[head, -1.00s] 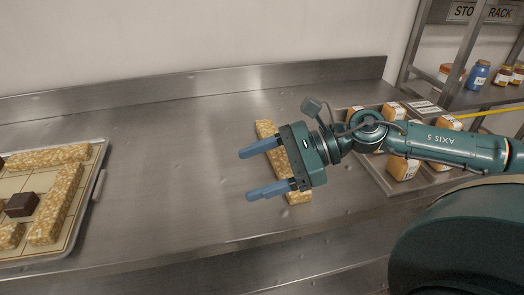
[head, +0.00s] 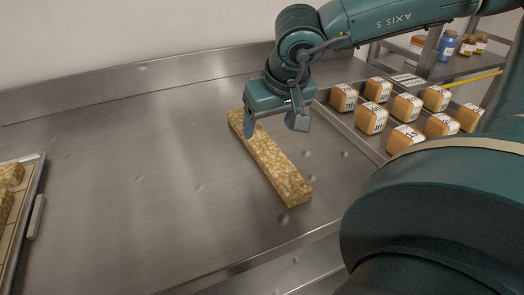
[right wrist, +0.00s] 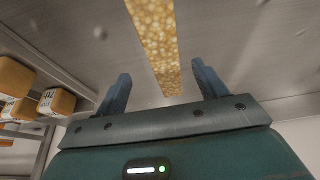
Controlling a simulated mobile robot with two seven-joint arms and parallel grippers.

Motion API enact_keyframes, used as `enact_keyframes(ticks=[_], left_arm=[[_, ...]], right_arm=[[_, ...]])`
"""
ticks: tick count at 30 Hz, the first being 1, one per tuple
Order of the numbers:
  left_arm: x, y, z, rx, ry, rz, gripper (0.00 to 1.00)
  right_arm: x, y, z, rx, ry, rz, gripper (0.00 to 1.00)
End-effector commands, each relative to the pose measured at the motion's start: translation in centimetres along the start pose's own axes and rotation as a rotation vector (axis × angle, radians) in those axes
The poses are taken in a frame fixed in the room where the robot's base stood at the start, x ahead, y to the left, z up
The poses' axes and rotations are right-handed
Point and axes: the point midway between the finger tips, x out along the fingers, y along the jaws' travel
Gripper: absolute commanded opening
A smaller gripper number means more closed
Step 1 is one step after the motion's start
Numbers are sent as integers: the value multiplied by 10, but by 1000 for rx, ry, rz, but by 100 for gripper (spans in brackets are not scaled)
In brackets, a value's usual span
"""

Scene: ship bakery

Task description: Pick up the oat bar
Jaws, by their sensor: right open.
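The oat bar (head: 275,165) is a long, golden, grainy block lying flat on the steel counter. It runs from the far left towards the near right in the head view. My right gripper (head: 272,129) points down over the bar's far end, its blue fingers spread to either side. The right wrist view shows the open, empty fingers (right wrist: 162,86) with the bar (right wrist: 155,38) running between their lines, beyond the tips. I cannot tell the exact height of the fingertips above the counter. My left gripper is not in view.
A tray (head: 36,215) with more oat pieces stands at the left edge. Several labelled loaves (head: 371,118) sit in a tray at the right, close to my right arm. Jars (head: 447,45) stand on a rack behind. The counter (head: 140,170) left of the bar is clear.

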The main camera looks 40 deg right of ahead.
Motion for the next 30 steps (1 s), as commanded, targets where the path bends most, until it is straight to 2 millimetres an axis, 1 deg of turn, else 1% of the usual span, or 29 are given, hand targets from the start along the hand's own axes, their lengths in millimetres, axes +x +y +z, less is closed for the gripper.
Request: enact_keyframes(ticks=[1, 5, 7, 12, 15, 18, 24, 26, 30], left_arm=[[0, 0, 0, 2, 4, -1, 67], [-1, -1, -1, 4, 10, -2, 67], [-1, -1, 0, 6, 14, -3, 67], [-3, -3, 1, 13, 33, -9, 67], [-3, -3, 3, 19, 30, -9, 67], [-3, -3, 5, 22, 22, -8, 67], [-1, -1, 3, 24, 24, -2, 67], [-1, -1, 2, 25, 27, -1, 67], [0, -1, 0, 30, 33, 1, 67]], right_arm=[[7, 0, 1, 0, -2, 0, 71], [13, 0, 1, 1, -1, 0, 71], [21, -1, 3, 0, -2, 0, 71], [48, -5, 9, 0, -4, 0, 71], [58, -4, 7, 2, -1, 0, 71], [63, -5, 7, 3, 0, -2, 71], [62, -5, 6, 3, 1, -2, 71], [62, -5, 6, 3, 1, -2, 67], [62, -5, 6, 3, 1, -2, 55]])
